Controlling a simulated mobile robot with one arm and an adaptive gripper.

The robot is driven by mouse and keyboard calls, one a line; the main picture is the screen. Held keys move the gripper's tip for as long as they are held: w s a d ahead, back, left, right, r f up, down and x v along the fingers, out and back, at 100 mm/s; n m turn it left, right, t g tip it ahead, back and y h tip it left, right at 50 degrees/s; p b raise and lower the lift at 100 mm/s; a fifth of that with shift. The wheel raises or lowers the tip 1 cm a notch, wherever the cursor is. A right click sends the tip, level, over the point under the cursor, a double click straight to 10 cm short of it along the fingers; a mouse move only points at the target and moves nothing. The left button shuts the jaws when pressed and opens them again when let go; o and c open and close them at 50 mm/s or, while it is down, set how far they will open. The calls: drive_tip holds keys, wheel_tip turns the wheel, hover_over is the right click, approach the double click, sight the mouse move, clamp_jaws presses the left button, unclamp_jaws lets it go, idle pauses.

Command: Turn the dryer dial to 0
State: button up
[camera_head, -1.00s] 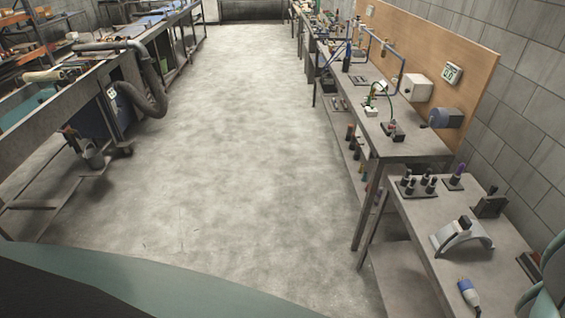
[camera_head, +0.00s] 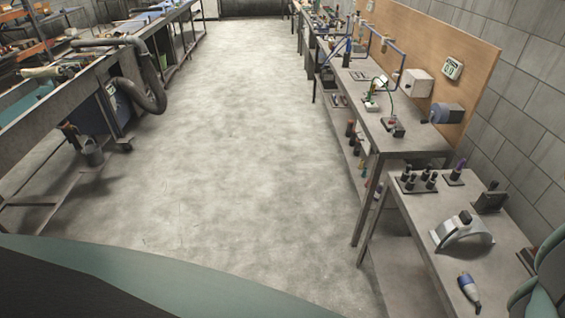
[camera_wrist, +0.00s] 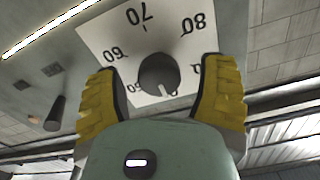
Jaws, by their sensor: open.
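The dryer dial (camera_wrist: 158,75) shows in the wrist view as a dark round knob on a white scale plate (camera_wrist: 100,33). The plate carries printed numbers, with 60, 70 and 80 readable around the knob. A small white mark sits on the lower edge of the knob; the number it points at is hidden or unclear. My gripper (camera_wrist: 160,85) is open, with one yellow finger on each side of the knob. I cannot tell whether the fingers touch it. I cannot make out the dial in the head view.
In the wrist view, dark cylindrical parts (camera_wrist: 54,114) stick out left of the plate. In the head view, a workbench (camera_head: 405,140) and a lower table (camera_head: 425,212) with tools line the right. Another bench (camera_head: 60,95) is on the left. The floor between is clear.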

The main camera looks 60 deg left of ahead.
drive_tip(key=v, duration=1.2)
drive_tip(key=shift+d, duration=0.1)
idle(0.5)
